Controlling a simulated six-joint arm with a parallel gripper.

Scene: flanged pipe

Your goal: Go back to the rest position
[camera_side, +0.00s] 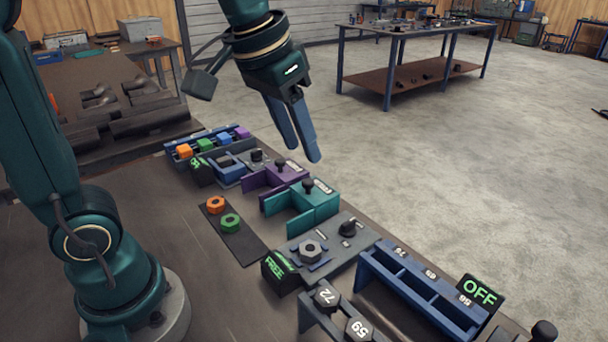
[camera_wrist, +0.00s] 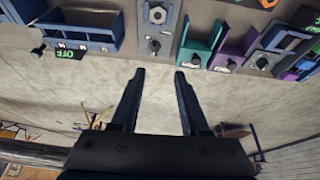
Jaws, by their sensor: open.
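My gripper (camera_side: 300,152) hangs in the air above the far edge of the bench, past the teal and purple fixtures. Its two blue fingers point downward and nothing is between them. In the wrist view, my gripper (camera_wrist: 159,74) shows its fingers spread apart with only the grey floor behind them. The fingers touch nothing that I can see.
Along the bench stand a teal fixture (camera_side: 318,193), a purple fixture (camera_side: 262,180), a grey plate with a nut (camera_side: 312,250) and a blue rack (camera_side: 425,292). An orange nut (camera_side: 215,204) and a green nut (camera_side: 231,223) lie on a dark strip. Open floor lies beyond.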

